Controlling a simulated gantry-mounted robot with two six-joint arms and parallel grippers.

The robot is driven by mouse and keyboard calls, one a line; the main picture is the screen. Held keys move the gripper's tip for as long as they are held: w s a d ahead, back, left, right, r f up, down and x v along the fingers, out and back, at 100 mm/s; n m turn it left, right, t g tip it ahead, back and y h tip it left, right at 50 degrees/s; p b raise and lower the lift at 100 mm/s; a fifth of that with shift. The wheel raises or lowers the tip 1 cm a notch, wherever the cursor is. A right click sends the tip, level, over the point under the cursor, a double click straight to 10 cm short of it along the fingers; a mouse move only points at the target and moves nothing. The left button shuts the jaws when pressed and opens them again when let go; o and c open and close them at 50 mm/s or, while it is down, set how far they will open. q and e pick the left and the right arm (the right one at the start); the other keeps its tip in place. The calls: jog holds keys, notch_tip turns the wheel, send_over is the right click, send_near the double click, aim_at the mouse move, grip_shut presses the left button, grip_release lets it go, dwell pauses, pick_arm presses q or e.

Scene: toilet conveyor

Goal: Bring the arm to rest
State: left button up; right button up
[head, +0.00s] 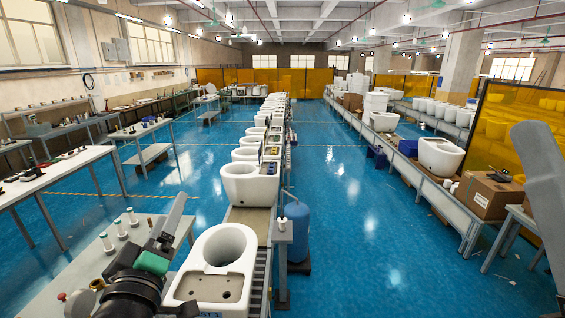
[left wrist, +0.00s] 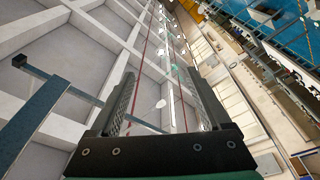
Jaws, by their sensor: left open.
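My left gripper (head: 171,222) is at the lower left in the head view, tilted upward above the grey workbench, left of the nearest white toilet bowl. In the left wrist view its two dark fingers (left wrist: 162,85) stand apart with nothing between them, and the ceiling shows beyond. A grey link of my right arm shows at the right edge of the head view; the right gripper itself is out of view.
The nearest toilet bowl (head: 218,258) stands on the conveyor (head: 250,219), with several more behind it. White bottles (head: 121,229) stand on the bench beside my left arm. A blue tank (head: 297,232) stands right of the conveyor. The blue floor (head: 365,240) beyond is mostly clear.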

pick_arm(q)
jog(key=s+d+r+m+t+h, duration=0.2)
jog(key=s+r+m+t, duration=0.6)
jog(key=s+r, duration=1.1)
jog(key=s+m+h, duration=0.1)
jog(key=m+h, duration=0.1)
jog(key=m, duration=0.1)
jog(key=shift+s+d+r, duration=0.2)
jog(key=shift+s+r, duration=0.1)
